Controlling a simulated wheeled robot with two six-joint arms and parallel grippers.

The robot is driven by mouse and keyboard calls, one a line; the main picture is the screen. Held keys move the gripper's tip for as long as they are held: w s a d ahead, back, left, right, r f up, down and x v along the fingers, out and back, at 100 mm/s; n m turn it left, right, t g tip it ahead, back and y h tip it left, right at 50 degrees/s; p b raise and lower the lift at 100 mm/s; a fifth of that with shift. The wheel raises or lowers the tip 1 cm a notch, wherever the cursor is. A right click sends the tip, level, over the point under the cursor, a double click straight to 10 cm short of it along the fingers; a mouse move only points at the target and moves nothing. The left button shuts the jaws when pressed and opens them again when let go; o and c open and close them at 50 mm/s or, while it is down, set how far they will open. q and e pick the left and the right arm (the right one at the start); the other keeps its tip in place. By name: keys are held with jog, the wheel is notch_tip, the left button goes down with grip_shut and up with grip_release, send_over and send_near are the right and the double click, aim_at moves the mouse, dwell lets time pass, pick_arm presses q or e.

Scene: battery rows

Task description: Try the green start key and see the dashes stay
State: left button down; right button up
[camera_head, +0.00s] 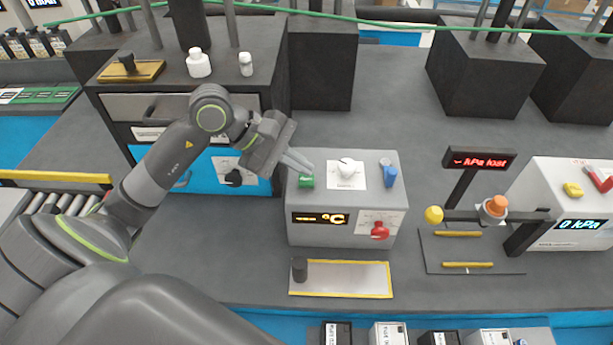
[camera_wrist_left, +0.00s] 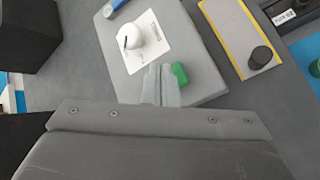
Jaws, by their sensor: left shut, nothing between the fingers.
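The green start key (camera_head: 306,181) is on the top left of a grey box (camera_head: 347,232), beside a white dial (camera_head: 347,167). The box's front has a dark display (camera_head: 320,218) with orange characters: dashes, then °C. My left gripper (camera_head: 308,167) is shut and empty, its fingertips right at the green key; contact cannot be told. In the left wrist view the shut fingers (camera_wrist_left: 161,72) are just left of the green key (camera_wrist_left: 180,74), and the white dial (camera_wrist_left: 143,38) lies beyond them. My right gripper is not in view.
The box also carries a blue switch (camera_head: 389,176) and a red knob (camera_head: 379,231). In front lies a yellow-edged plate (camera_head: 345,280) with a dark cylinder (camera_head: 299,269). To the right stands a lost-pressure sign (camera_head: 480,159) and a kPa device (camera_head: 575,225). Bottles (camera_head: 198,63) stand on a cabinet behind.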

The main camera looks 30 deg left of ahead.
aim_at(300, 179)
pick_arm(q)
jog(key=shift+r, duration=0.15)
jog(key=shift+r+p, duration=1)
jog(key=shift+r, duration=1.45)
jog(key=shift+s+f, duration=0.1)
